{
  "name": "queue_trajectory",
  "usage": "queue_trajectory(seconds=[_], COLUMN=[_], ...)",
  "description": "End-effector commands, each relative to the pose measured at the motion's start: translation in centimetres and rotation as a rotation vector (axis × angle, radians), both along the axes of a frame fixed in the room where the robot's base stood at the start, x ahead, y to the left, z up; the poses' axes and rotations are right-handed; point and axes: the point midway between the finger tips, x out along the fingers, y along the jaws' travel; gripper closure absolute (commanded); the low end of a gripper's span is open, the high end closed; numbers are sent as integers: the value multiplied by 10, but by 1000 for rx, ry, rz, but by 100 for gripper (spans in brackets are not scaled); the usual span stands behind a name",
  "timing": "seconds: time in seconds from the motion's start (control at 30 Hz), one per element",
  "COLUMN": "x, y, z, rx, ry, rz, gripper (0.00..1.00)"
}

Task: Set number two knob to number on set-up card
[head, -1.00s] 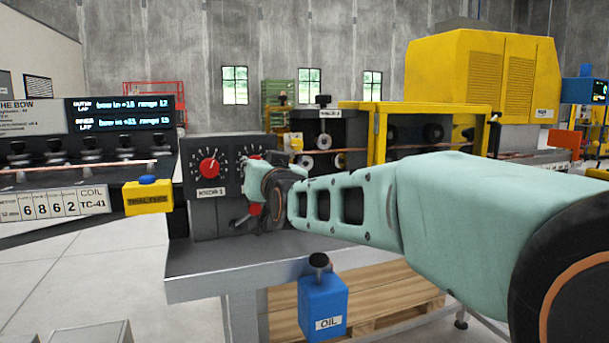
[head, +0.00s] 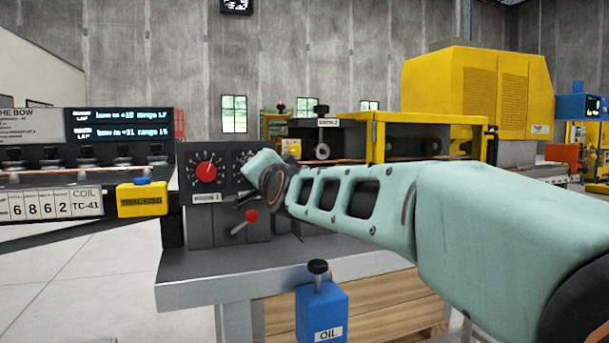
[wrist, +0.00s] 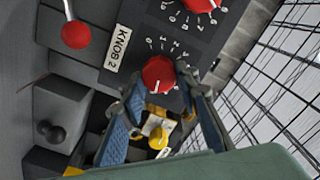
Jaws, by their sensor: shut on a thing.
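The number two knob (wrist: 158,74) is red with a white pointer line and sits on a dark dial plate beside the "KNOB 2" label (wrist: 117,48) in the wrist view. My gripper (wrist: 163,84) is shut on it, one fingertip at each side. In the head view my gripper (head: 268,182) covers this knob and most of its dial. The other red knob (head: 206,172), on the dial to the left, is free; it also shows at the top of the wrist view (wrist: 200,4). I cannot make out a set-up card for certain.
A red ball lever (head: 251,216) sticks out below the dials. A yellow box with a blue button (head: 142,198) stands at left, near number tiles reading 6862 (head: 40,205). A blue oil can (head: 321,312) stands before the bench (head: 200,265). Floor at left is clear.

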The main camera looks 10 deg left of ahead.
Motion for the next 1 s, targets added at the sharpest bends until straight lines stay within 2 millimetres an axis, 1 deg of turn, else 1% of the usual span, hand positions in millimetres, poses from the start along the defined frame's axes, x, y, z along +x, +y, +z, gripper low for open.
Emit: queue_trajectory(seconds=[0.5,0.53,0.67,0.7,1.0], x=[0,0,0,0,0], y=[-1,-1,0,0,0], z=[2,2,2,2,1], rx=[18,18,17,17,4], ry=[5,5,6,6,1], rz=[-1,-1,-1,-1,0], gripper=[95,69,54,53,53])
